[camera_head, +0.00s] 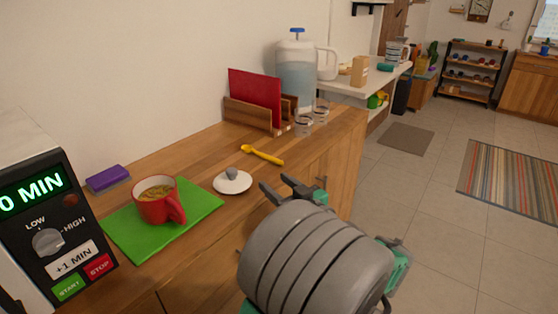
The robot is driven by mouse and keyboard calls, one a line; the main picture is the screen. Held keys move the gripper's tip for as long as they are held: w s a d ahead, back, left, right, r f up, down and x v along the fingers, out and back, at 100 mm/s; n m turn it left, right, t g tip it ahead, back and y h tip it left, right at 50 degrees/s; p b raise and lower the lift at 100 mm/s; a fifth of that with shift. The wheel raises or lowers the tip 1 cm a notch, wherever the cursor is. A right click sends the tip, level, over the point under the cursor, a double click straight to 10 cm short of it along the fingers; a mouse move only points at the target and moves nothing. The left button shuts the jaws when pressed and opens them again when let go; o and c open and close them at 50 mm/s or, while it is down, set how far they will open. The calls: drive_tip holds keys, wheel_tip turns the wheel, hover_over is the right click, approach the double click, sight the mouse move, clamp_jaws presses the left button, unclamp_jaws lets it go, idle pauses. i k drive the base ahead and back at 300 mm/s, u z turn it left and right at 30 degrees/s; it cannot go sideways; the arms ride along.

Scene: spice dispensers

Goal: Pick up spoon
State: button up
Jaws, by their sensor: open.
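A yellow spoon (264,155) lies on the wooden counter, behind a white lid and left of the cabinet edge. My grey arm links hide part of the cabinet front and floor.
A white lid with a grey knob (232,181) sits close to the spoon. A red mug (158,201) stands on a green mat (128,236). A wooden rack (249,113), glasses (303,123) and a water dispenser (296,76) stand behind. A microwave (52,225) is at the left.

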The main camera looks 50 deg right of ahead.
sight(245, 148)
drive_tip(key=z, duration=1.45)
